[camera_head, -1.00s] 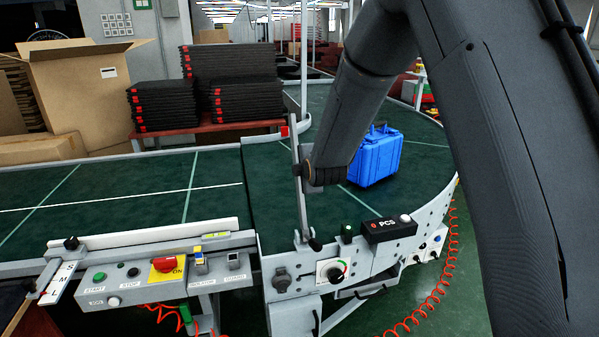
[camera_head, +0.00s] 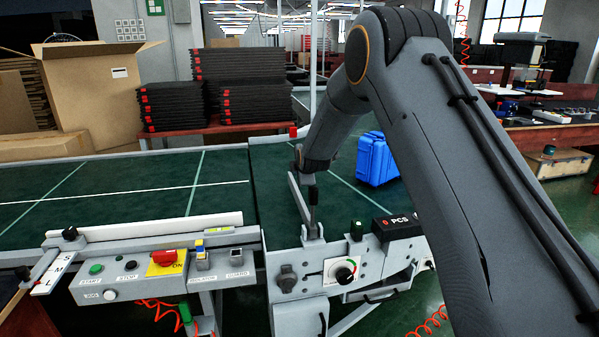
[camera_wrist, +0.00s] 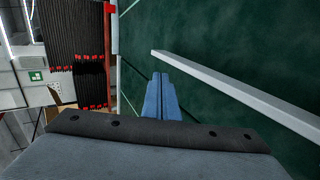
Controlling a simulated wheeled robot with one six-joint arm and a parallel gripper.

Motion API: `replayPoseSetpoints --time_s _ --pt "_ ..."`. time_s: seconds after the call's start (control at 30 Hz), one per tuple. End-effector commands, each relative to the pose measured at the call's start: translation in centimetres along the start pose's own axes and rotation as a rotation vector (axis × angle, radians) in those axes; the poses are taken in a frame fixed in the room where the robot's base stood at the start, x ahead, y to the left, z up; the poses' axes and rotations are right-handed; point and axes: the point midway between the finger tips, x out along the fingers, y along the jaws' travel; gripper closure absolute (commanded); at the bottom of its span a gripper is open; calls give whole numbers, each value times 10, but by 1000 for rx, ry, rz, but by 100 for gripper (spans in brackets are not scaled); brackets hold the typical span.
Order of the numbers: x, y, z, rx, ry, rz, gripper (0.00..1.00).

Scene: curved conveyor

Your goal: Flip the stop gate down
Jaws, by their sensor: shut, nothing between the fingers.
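In the wrist view the bar (camera_wrist: 235,92) runs diagonally to the right of my gripper (camera_wrist: 162,78). My gripper's blue-grey fingers are shut with nothing between them, near the bar's far end. A gap shows between fingers and bar. In the head view the fingers are largely hidden.
A blue case (camera_head: 377,160) stands on the belt behind my arm. A black PCS box (camera_head: 397,226) and a control panel (camera_head: 150,270) line the near edge. Black stacked trays (camera_head: 238,88) and a cardboard box (camera_head: 95,90) stand behind. The left belt (camera_head: 110,190) is clear.

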Motion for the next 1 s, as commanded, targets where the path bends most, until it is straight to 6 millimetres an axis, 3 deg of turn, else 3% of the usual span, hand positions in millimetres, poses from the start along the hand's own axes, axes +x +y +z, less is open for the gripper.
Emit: replayPoseSetpoints --time_s 0.1,0.4,1.0 --pt "18 -10 0 0 0 0 100" --pt "37 -23 0 -1 0 0 100" --pt "40 -25 0 0 0 1 100"
